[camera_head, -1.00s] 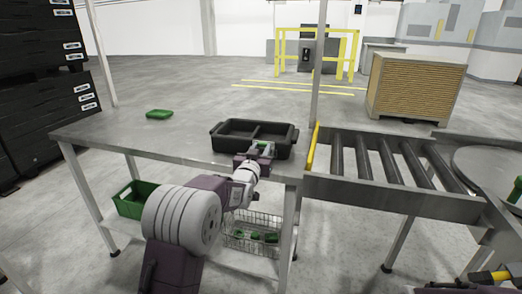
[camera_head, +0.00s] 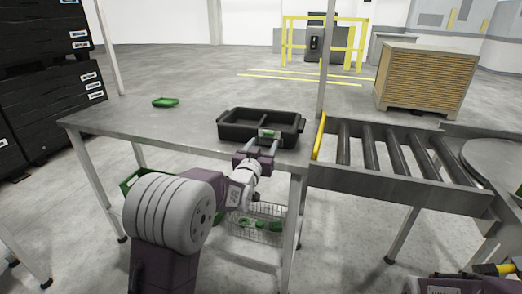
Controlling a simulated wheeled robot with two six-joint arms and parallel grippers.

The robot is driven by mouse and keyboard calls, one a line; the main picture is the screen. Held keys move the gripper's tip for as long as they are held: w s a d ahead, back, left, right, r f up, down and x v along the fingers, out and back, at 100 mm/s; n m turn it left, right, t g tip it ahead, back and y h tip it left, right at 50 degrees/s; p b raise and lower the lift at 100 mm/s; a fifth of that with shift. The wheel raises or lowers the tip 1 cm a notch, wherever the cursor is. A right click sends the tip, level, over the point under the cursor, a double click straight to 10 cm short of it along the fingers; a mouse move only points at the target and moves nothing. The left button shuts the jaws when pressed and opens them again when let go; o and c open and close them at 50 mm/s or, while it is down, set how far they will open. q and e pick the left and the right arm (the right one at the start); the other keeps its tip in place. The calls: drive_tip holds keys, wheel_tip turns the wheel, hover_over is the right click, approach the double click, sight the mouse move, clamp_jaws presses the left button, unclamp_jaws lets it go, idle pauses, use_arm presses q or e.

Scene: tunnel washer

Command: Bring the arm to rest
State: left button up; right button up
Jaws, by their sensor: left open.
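My left arm reaches in from the bottom over the table's front edge. Its gripper (camera_head: 268,142) is open at the near wall of a black divided tote (camera_head: 234,132) on the grey table (camera_head: 135,118). A small green piece (camera_head: 269,133) shows between or just behind the fingertips. I cannot tell whether it touches them or lies in the tote. Part of my right arm shows at the bottom right corner, but its gripper cannot be made out.
A roller conveyor (camera_head: 395,183) with a yellow end bar (camera_head: 319,137) adjoins on the right. A wire basket (camera_head: 262,222) with green pieces sits below the table. A thin post (camera_head: 327,60) rises behind the tote.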

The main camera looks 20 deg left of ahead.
use_arm(q)
drive_tip(key=s+d+f+g, duration=0.1)
drive_tip(key=s+f+g, duration=0.7)
drive_tip(key=s+f, duration=0.7)
drive_tip(key=s+d+f+g, duration=0.1)
drive_tip(key=s+f+g, duration=0.85)
drive_tip(key=s, duration=0.95)
wheel_tip(320, 180, up, 18)
drive_tip(key=s+p, duration=0.1)
drive_tip(key=p, duration=1.8)
drive_tip(key=shift+r+t+h+p, duration=0.2)
drive_tip(key=shift+t+h+p, duration=0.1)
drive_tip(key=shift+t, duration=0.05)
